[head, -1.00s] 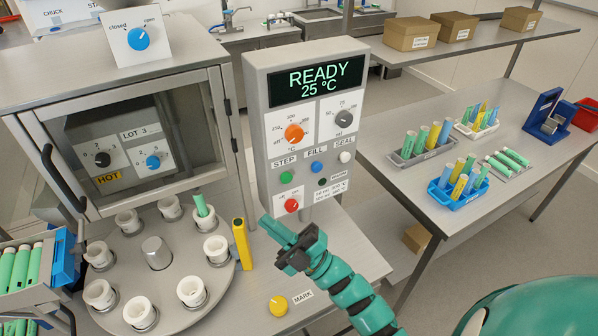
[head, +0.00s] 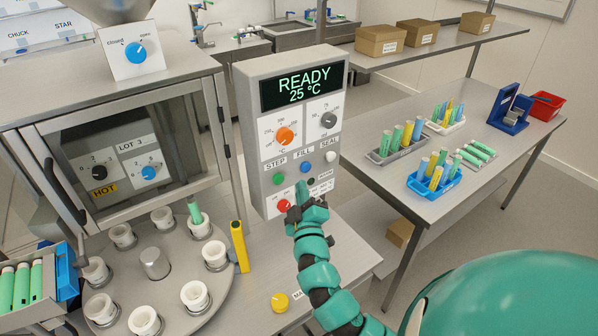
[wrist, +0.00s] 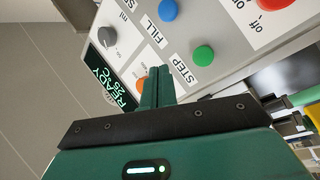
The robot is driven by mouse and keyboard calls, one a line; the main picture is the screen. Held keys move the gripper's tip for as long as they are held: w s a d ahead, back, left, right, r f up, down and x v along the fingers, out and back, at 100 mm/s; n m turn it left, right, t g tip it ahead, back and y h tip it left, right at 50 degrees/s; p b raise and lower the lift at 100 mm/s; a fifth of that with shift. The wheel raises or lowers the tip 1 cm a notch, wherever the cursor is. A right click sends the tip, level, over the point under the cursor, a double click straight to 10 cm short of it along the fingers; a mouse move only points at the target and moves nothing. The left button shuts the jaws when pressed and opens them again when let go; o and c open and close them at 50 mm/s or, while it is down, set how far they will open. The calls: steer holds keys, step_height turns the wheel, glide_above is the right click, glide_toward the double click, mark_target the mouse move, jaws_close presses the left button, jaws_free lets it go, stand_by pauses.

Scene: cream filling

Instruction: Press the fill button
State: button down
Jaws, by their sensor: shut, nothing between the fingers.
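The blue fill button (head: 305,166) sits below the FILL label on the grey control panel (head: 262,130), between the green STEP button (head: 278,178) and the white SEAL button (head: 330,156). In the wrist view the blue button (wrist: 168,10) is at the top, beyond the fingertips, with the green button (wrist: 203,54) to its right. My gripper (head: 303,188) is shut and empty, just in front of the lower panel. Its fingertips (wrist: 159,70) point toward the panel. I cannot tell whether they touch it. The panel display (head: 303,82) reads READY 25 °C.
An orange dial (head: 285,136), a grey dial (head: 328,120) and a red knob (head: 284,205) are near the buttons. A turntable (head: 165,300) with white cups stands at left. A yellow marker-like object (head: 239,246) stands beside it. Tube racks (head: 434,186) are on the right table.

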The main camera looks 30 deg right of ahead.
mark_target(306, 167)
steer(key=s+d+f+m+g+h, duration=0.3)
steer(key=d+m+g+h, duration=0.1)
steer(key=d, duration=0.3)
steer(key=shift+d+m+g+h, duration=0.3)
steer(key=shift+m+h, duration=0.1)
steer(key=shift+m, duration=0.1)
steer(key=w+b, duration=0.1)
steer(key=w, duration=0.7)
steer(key=shift+w+a+b, duration=0.4)
steer(key=shift+w+b, duration=0.15)
steer(key=shift+b, duration=0.15)
stand_by(1.2)
steer(key=shift+w, duration=0.25)
